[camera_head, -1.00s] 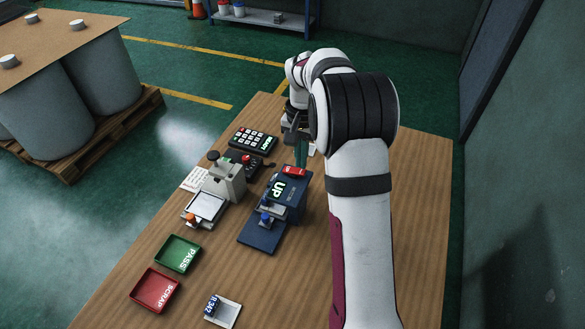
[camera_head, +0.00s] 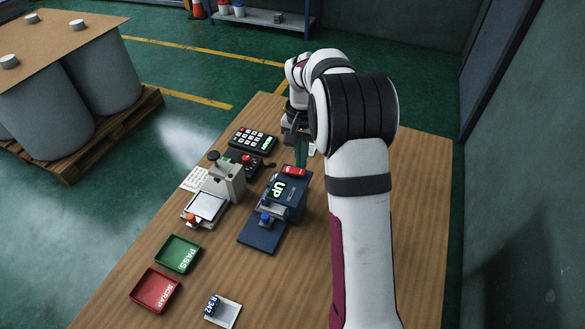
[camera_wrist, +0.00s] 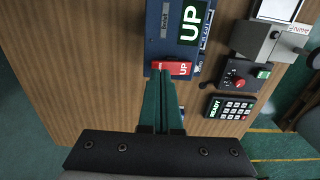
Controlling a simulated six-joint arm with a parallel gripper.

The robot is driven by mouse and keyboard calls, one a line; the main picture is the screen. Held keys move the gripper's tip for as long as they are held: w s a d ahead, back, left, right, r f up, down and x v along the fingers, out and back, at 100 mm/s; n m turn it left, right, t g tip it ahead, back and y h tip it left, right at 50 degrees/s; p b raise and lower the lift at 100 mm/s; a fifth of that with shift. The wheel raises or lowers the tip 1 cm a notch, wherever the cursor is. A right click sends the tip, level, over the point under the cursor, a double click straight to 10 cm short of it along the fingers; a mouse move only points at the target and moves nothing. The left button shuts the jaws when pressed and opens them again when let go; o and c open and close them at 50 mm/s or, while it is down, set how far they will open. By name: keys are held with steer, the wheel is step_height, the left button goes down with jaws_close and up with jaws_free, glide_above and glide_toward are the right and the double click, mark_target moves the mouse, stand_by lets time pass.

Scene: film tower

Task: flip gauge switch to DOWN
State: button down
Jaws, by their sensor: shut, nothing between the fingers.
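The gauge is a dark blue box (camera_head: 288,203) on a blue base plate, with a lit display reading UP (camera_head: 280,189). Its switch is a red rocker (camera_head: 294,171) on the end of the box facing my gripper. In the wrist view the switch (camera_wrist: 178,69) carries the label UP, and the display (camera_wrist: 190,22) also reads UP. My gripper (camera_wrist: 160,76) is shut and empty, its teal fingers pointing at the switch. The fingertips are at or very near the switch's edge; I cannot tell whether they touch.
A grey press-like device (camera_head: 225,181), a keypad showing READY (camera_head: 252,141) and a control box with a red knob (camera_head: 244,161) stand left of the gauge. Green (camera_head: 178,254) and red (camera_head: 154,290) trays and a small labelled item (camera_head: 222,311) lie in front.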

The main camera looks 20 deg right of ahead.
mark_target(301, 171)
steer(key=shift+f, duration=1)
stand_by(0.3)
steer(key=shift+r, duration=3.55)
steer(key=s+a+r+n, duration=0.1)
steer(key=s+a+r, duration=0.4)
steer(key=s+a, duration=0.3)
steer(key=s+a+f+n+y, duration=0.1)
steer(key=s+a, duration=0.3)
steer(key=s, duration=0.8)
steer(key=s+a+f+n, duration=0.1)
steer(key=s+a, duration=0.3)
steer(key=s, duration=0.8)
steer(key=shift+f+y, duration=0.4)
steer(key=shift+f, duration=0.05)
